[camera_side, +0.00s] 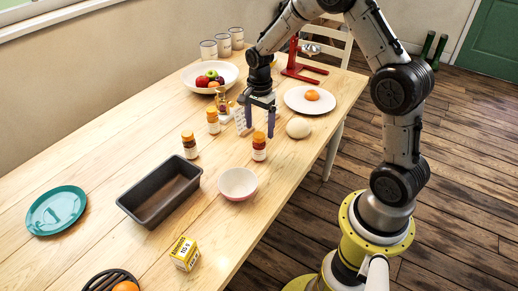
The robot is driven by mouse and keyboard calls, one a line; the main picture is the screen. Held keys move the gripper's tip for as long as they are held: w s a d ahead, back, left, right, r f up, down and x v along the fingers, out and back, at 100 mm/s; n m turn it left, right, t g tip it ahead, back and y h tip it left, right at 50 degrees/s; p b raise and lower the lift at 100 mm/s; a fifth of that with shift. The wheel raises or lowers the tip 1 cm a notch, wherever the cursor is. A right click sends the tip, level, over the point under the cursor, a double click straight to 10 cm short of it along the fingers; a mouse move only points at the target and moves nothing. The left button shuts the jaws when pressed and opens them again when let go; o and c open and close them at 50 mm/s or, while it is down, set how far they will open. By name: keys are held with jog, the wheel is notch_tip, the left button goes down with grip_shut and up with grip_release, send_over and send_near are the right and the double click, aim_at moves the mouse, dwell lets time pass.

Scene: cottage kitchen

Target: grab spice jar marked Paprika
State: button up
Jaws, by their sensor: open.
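Several spice jars with orange caps stand on the wooden table. One jar (190,145) is at the left, another jar (213,121) stands behind it to the right, and a third jar (259,146) stands nearer the front. More small items beside the fruit bowl are partly hidden. The labels are too small to read, so I cannot tell which jar is marked Paprika. My gripper (256,121) is open and points down above the table, behind the front jar and right of the middle one. I see nothing held between its fingers.
A dark loaf tin (160,190), a pink-white bowl (238,184) and a yellow box (184,253) stand toward the front. A white round object (298,128) and a plate with an orange item (312,100) lie right of my gripper. A fruit bowl (195,83) is behind.

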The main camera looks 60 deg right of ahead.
aim_at(259, 144)
jog(key=shift+s+a+f, duration=0.1)
jog(key=shift+a+f, duration=0.1)
jog(key=shift+f, duration=1.6)
jog(key=shift+a+f, duration=0.15)
jog(key=shift+f, duration=1.6)
jog(key=shift+r, duration=0.1)
grip_shut()
